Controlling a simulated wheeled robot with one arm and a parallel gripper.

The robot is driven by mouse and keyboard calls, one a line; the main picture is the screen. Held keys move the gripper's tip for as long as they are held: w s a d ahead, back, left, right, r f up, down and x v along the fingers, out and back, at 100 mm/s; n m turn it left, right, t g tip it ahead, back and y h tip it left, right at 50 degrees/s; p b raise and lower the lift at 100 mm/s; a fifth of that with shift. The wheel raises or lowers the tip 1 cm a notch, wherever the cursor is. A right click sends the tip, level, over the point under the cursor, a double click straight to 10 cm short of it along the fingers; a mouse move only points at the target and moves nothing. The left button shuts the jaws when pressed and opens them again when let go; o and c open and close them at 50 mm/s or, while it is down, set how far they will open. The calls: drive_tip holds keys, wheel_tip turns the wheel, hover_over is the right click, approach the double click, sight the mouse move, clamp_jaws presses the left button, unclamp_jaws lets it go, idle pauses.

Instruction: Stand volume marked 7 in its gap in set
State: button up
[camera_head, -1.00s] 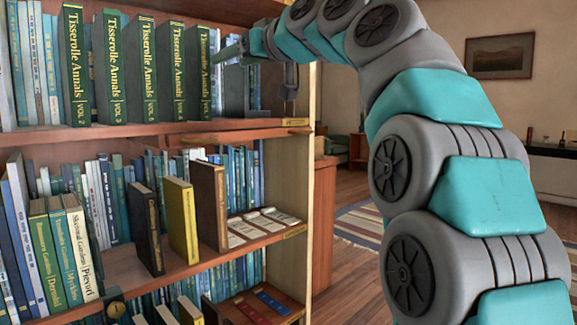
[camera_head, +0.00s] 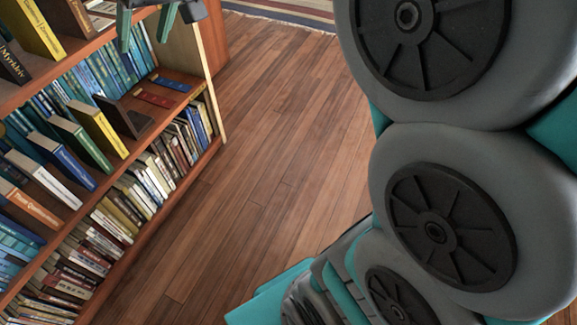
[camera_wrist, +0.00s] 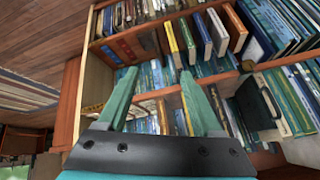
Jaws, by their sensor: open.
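My gripper (camera_head: 146,24) hangs at the top of the head view, in front of the bookcase, its two teal fingers apart and pointing down. In the wrist view my gripper (camera_wrist: 160,88) is open with nothing between the fingers. A lower shelf holds spaced upright books: a yellow one (camera_head: 99,128), a green one (camera_head: 80,143), a blue one (camera_head: 62,160) and a white one (camera_head: 43,178). A dark book (camera_head: 122,118) leans at the row's right end. I can read no 7 on any book. The Tisserolle Annals set and its gap are not in the head view now.
Red (camera_head: 154,97) and blue (camera_head: 171,83) books lie flat at the shelf's right end. The bottom shelf is packed with books (camera_head: 150,175). The bookcase's pale end panel (camera_head: 208,85) stands beside open wooden floor (camera_head: 250,160). A striped rug (camera_head: 290,12) lies beyond.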

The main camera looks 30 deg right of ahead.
drive_tip(key=s+d+f+m+g+h, duration=0.1)
drive_tip(key=s+d+f+g+h, duration=0.1)
drive_tip(key=s+f, duration=0.9)
drive_tip(key=s+d+f+m+g+h, duration=0.1)
drive_tip(key=s+d+f+g, duration=0.4)
drive_tip(key=s+f, duration=0.7)
drive_tip(key=s+d, duration=0.1)
drive_tip(key=s, duration=0.5)
drive_tip(key=shift+d+g+h, duration=0.3)
drive_tip(key=shift+d+h, duration=0.1)
